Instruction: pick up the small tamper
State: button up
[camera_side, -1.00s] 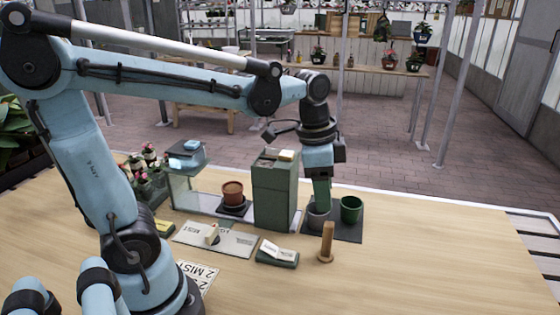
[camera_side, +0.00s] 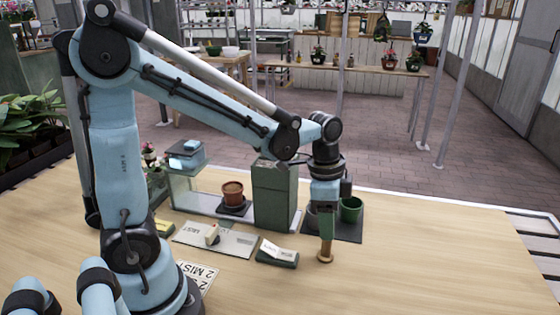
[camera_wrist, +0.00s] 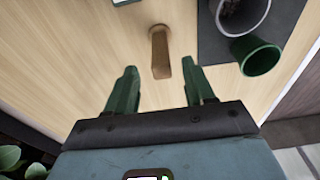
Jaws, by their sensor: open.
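The small wooden tamper (camera_side: 326,255) stands upright on the bench, with a round base and a thin handle. In the wrist view the tamper (camera_wrist: 160,50) lies ahead of my gripper (camera_wrist: 163,74), between the lines of its two green fingers. In the side view my gripper (camera_side: 326,225) points down over the tamper and hides the upper handle. I cannot tell from this view whether they touch.
A green pot (camera_side: 351,210) and a grey pot (camera_wrist: 243,14) stand on a dark mat (camera_side: 348,235) close behind the tamper. A tall green box (camera_side: 273,196) is to the left. A dark green block with a white card (camera_side: 277,252) lies left of the tamper. The bench to the right is clear.

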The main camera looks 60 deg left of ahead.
jog(key=shift+w+d+f, duration=0.1)
jog(key=shift+f, duration=1.1)
jog(key=shift+w+f, duration=0.1)
jog(key=shift+f, duration=1.05)
grip_shut()
